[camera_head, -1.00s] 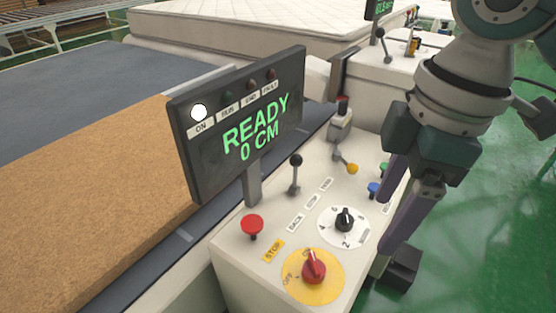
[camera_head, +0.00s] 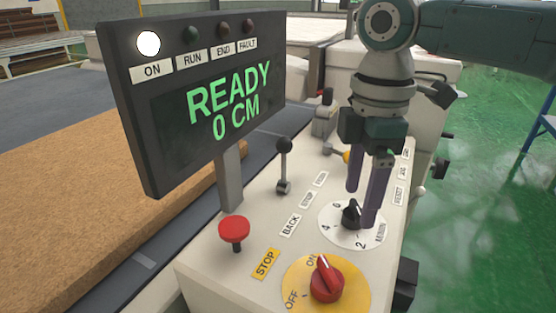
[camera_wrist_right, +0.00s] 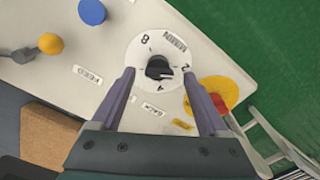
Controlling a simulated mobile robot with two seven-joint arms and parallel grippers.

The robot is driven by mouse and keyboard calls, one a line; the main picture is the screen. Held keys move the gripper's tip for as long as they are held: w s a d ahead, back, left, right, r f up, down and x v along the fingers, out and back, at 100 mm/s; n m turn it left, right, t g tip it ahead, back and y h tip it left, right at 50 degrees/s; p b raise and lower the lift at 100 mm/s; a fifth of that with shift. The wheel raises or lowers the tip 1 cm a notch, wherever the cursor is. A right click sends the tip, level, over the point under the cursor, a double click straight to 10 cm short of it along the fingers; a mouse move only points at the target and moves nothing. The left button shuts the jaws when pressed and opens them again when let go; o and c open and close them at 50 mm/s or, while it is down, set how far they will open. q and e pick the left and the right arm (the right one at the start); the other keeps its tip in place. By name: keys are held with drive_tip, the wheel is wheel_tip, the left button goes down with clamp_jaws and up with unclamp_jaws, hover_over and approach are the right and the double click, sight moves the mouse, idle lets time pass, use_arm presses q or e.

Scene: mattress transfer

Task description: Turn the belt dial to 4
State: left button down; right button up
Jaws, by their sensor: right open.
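The belt dial (camera_head: 338,236) is a white round plate with numbers and an M/MIN label on the sloped console top. Its black knob (camera_head: 352,215) stands at the centre. In the right wrist view the knob (camera_wrist_right: 158,67) lies between my fingers, and a small white mark on it faces the 2 and 4 side; its exact setting is hard to read. My right gripper (camera_head: 361,208) is open, pointing down, with one purple finger on either side of the knob. I cannot tell whether the fingers touch it. My left gripper is out of view.
A red ON/OFF switch (camera_head: 326,281) on a yellow disc and a red STOP button (camera_head: 234,231) sit at the console front. A black lever (camera_head: 284,165) stands left of the dial. The display (camera_head: 205,100) reads READY, 0 CM. Green floor (camera_head: 480,220) is open on the right.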

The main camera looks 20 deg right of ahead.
drive_tip(key=shift+f, duration=0.9)
clamp_jaws()
